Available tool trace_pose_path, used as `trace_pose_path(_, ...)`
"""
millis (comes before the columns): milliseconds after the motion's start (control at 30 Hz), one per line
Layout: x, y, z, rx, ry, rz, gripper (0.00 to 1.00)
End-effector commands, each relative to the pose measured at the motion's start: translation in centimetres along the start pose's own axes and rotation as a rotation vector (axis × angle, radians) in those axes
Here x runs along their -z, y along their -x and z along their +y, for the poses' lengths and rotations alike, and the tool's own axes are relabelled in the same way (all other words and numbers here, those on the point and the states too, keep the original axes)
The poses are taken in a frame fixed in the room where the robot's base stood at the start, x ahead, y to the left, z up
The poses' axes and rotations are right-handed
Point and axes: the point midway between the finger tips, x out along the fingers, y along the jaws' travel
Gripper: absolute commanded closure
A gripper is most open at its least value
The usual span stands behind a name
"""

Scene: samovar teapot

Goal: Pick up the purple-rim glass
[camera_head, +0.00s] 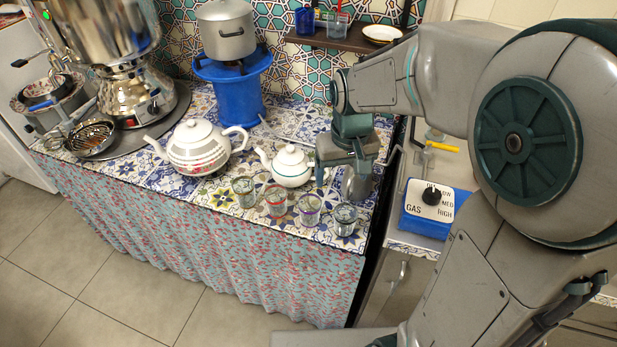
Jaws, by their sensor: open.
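The purple-rim glass (309,209) stands upright near the front edge of the tiled counter, in a row of clear glasses. A red-rim glass (276,201) is to its left and a blue-rim glass (345,219) to its right. My gripper (339,183) points down over the counter, behind and to the right of the purple-rim glass. It is open and appears apart from the glass. A grey, shiny shape (357,184) shows at its right finger; I cannot tell whether it is part of the gripper.
Another glass (243,191) ends the row at left. A small white teapot (290,166) stands behind the row, close to my gripper. A larger teapot (198,147), a samovar (131,93) and a pot (226,31) on a blue stand (234,84) are farther left. A shelf (345,38) hangs above.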

Motion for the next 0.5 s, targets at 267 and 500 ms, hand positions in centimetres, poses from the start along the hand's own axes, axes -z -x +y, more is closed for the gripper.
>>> trace_pose_path(267, 5.7, -4.8, -4.3, 0.005, 0.116, -0.077, 0.22)
trace_pose_path(500, 6.9, -7.0, -5.8, 0.005, 0.149, -0.099, 0.22)
